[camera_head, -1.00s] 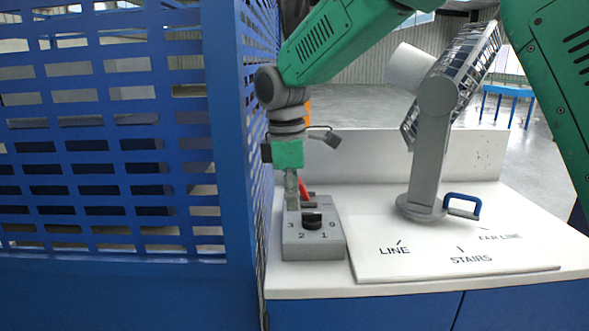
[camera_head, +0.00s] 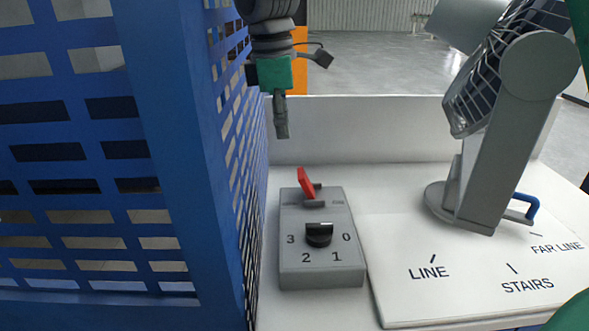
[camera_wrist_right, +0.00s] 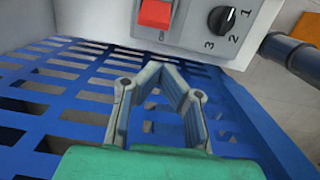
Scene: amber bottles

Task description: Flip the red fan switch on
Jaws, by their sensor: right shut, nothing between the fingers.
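The red fan switch (camera_head: 306,183) is a small lever at the back of a grey control box (camera_head: 322,273). Its top leans toward the back left in the head view. It also shows at the top of the right wrist view (camera_wrist_right: 156,13). My right gripper (camera_head: 281,132) hangs above and behind the box, shut and empty, apart from the switch. In the right wrist view its fingertips (camera_wrist_right: 161,68) point toward the box with a gap. The fan (camera_head: 492,130) stands to the right on a grey post. My left gripper is not in view.
A black knob (camera_head: 319,236) with numbers sits in front of the switch. A blue slotted panel (camera_head: 172,160) stands close on the left. A white board (camera_head: 400,297) marked LINE, STAIRS and FAR LINE lies right of the box, with a blue handle (camera_head: 527,207) by the fan base.

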